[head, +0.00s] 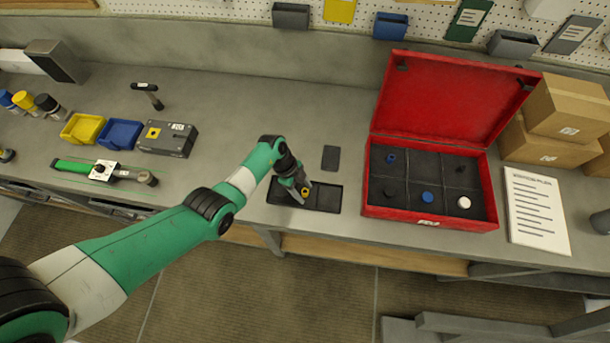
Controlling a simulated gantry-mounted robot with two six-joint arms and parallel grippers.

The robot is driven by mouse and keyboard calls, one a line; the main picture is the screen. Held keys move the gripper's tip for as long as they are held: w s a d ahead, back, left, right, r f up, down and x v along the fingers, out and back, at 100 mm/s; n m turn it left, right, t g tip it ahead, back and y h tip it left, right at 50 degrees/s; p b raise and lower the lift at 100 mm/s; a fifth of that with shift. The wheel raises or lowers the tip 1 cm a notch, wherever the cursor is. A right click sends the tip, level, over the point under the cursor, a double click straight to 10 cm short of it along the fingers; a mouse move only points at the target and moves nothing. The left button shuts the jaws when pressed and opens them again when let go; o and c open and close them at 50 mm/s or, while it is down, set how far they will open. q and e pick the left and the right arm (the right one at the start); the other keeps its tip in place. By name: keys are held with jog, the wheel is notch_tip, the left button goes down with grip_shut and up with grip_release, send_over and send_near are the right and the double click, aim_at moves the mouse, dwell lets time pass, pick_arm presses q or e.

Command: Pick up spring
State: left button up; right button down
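My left gripper (302,191) points down over a shallow black tray (329,198) at the bench's front edge. A small yellow ring-like part (305,191) shows right at its fingertips; I cannot tell whether the fingers hold it or are open around it. No part is clearly recognisable as a spring. The open red case (432,221) to the right has a dark divided insert holding small parts: a blue one (390,158), another blue one (427,197), a white one (464,202) and dark ones too small to identify. My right gripper is not in view.
A dark flat pad (330,157) lies behind the tray. At left are a grey box (167,139), yellow bin (83,128), blue bin (120,134), hammer (147,92) and green-handled tool (105,171). A paper sheet (537,209) and cardboard boxes (566,108) are right of the case.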

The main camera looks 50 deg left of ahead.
aim_at(303, 190)
pick_arm(q)
grip_shut()
jog(key=shift+r+p, duration=0.3)
jog(key=shift+r, duration=0.15)
notch_tip(303, 190, up, 3)
jog(key=shift+r+p, duration=0.1)
jog(key=shift+p, duration=0.95)
jog(key=s+d+r+p, duration=0.7)
jog(key=s+r, duration=0.2)
jog(key=s, duration=0.2)
jog(key=shift+s+d, duration=0.25)
jog(key=shift+s, duration=0.15)
